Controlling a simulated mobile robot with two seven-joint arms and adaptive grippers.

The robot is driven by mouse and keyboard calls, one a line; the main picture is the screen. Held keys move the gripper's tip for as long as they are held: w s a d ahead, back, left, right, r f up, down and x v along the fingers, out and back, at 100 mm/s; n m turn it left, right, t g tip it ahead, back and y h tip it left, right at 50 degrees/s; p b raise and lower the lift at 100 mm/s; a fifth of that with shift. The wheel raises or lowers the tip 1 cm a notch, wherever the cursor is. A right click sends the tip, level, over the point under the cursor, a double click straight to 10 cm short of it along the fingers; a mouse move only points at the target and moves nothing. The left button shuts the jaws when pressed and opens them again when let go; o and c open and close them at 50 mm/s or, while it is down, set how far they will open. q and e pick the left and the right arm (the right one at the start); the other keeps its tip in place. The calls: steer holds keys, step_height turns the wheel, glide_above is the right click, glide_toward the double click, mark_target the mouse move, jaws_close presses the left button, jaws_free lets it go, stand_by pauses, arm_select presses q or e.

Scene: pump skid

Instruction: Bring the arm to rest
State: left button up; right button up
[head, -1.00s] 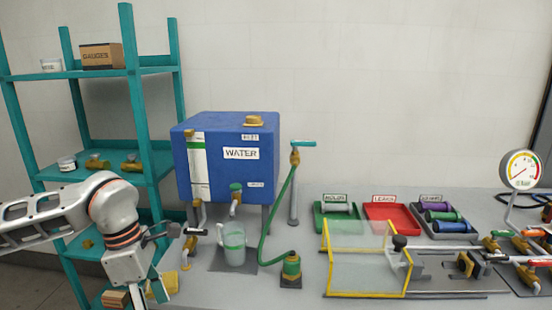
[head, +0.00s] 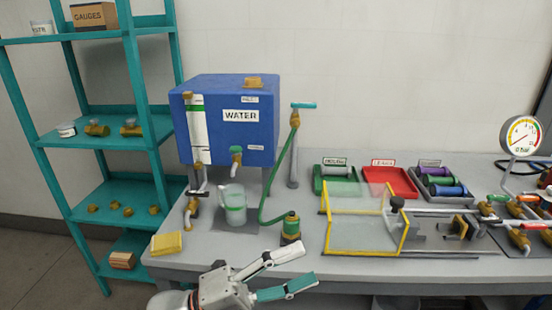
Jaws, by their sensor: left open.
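My left gripper (head: 284,273) is at the bottom of the head view, in front of the bench's front edge. Its two fingers are spread apart, one pale and one teal, and nothing is between them. It points to the right and is apart from the things on the bench. Most of the left arm is below the picture. My right gripper is not in view.
A teal shelf (head: 110,139) stands left.

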arm_select(q)
steer(key=w+a+f+n+t+y, duration=0.2)
steer(key=a+f+n+t+y, duration=0.45)
steer(key=f+n, duration=0.35)
steer(key=w+a+f+n+t+y, duration=0.3)
steer(key=a+f+n+t+y, duration=0.35)
steer(key=n, duration=0.55)
steer(key=s+a+f+n+g+y, duration=0.2)
steer(key=s+a+f+n+g, duration=0.1)
steer(key=s+f, duration=0.4)
steer(key=s+a+f+n+g+y, duration=0.3)
steer(key=s+a+f+n, duration=0.2)
steer(key=f, duration=0.9)
steer(key=s+a, duration=0.1)
steer(key=a, duration=0.2)
steer(key=shift+s+g+y, duration=0.3)
steer(key=shift+s+g, duration=0.05)
steer(key=shift+g, duration=0.05)
